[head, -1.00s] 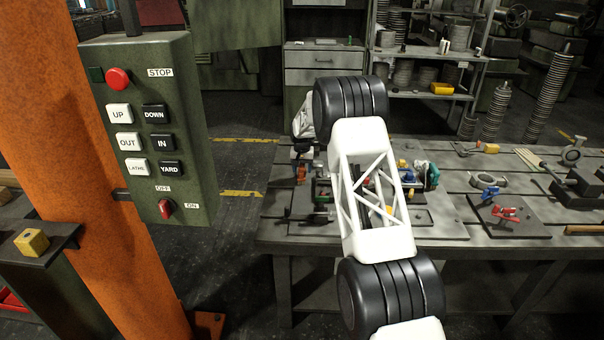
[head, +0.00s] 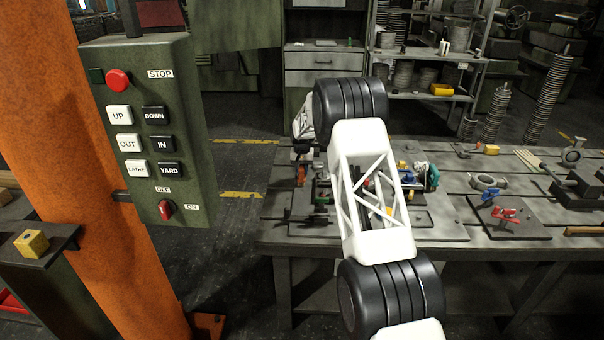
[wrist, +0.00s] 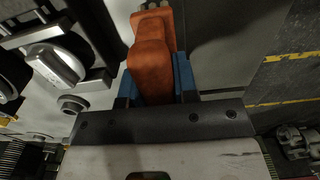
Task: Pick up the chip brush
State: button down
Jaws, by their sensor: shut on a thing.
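My gripper (wrist: 157,96) is shut, with its two blue fingers on either side of an orange-brown handle-like thing, which I take to be the chip brush (wrist: 151,62). No bristles can be made out. In the head view the orange thing (head: 301,176) shows small at the left end of the workbench, below my wrist. My fingers are too small and dark to make out there. I cannot tell whether the thing touches the bench.
A grey metal part with a round knob (wrist: 57,65) lies close left of the gripper. The workbench (head: 450,215) carries clutter under my arm, and a plate with a red-handled part (head: 506,214) on the right. A control box (head: 150,130) hangs on an orange column at left.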

jog(key=shift+r, duration=0.2)
jog(key=shift+r, duration=1.45)
jog(key=shift+s+r, duration=0.2)
jog(key=s+d, duration=0.1)
jog(key=s, duration=0.6)
jog(key=s+d+r, duration=0.1)
jog(key=s+d, duration=0.1)
jog(key=s, duration=0.6)
jog(key=shift+d+r, duration=0.2)
jog(key=shift+d, duration=0.05)
jog(key=shift+s, duration=0.1)
jog(key=c, duration=1.6)
grip_release()
jog(key=shift+c, duration=0.6)
jog(key=w+d+r, duration=0.6)
jog(key=w+r, duration=0.3)
jog(key=w, duration=0.1)
jog(key=shift+w+d, duration=0.15)
jog(key=shift+d, duration=0.1)
